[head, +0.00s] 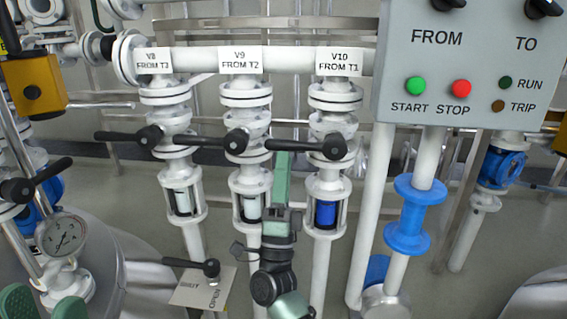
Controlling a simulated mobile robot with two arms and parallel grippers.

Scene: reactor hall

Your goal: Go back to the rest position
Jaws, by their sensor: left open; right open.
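My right gripper (283,158) reaches up from the bottom middle, its green fingers seen edge-on. Their tips are just under the black lever of V10 (295,146); whether they touch it I cannot tell. I see no object between the fingers. My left gripper (42,304) shows at the bottom left corner only as two dark green ridged fingertips, apart and with nothing held between them. The rest of it is out of frame. The rest position itself is not marked in view.
Levers of V8 (125,136) and V9 (205,141) lie crosswise like V10's. V10's sight glass (325,213) is blue. A control panel (478,60) hangs at upper right. A lever (190,265) with a SHUT/OPEN plate (187,296) and a gauge (62,234) stand low left.

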